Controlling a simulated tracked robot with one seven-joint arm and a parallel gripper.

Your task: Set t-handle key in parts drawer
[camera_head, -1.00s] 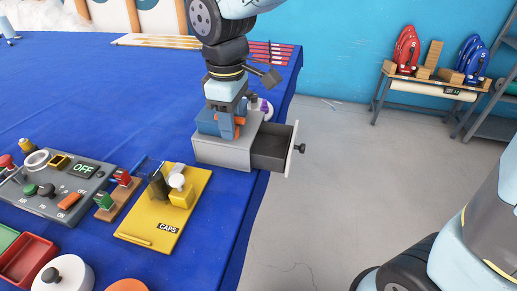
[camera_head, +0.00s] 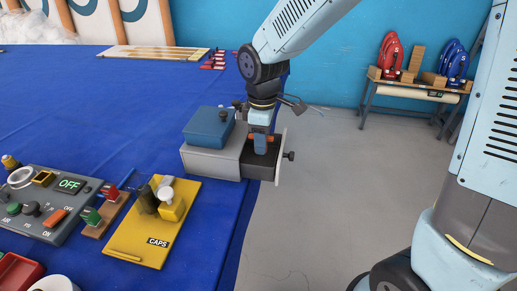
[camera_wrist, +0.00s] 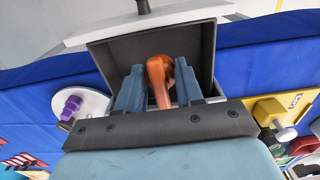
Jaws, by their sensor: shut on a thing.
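The orange t-handle key (camera_wrist: 157,75) is between the two blue fingers of my gripper (camera_wrist: 160,88) in the wrist view. My gripper (camera_head: 261,146) is shut on it. In the head view, bits of orange show on both sides of the fingers. The parts drawer (camera_head: 281,160) is pulled out of its grey cabinet (camera_head: 212,161), with its pale front and dark knob to the right. My gripper is at the drawer's opening, and the wrist view shows the dark drawer interior (camera_wrist: 108,55) around the key. I cannot tell whether the key touches the drawer floor.
A blue box (camera_head: 209,127) sits on the cabinet. A yellow CAPS board (camera_head: 150,235) and a control panel (camera_head: 50,205) lie to the left on the blue table (camera_head: 120,130). The wrist view shows a purple-topped item (camera_wrist: 73,104) on a white disc beside the cabinet.

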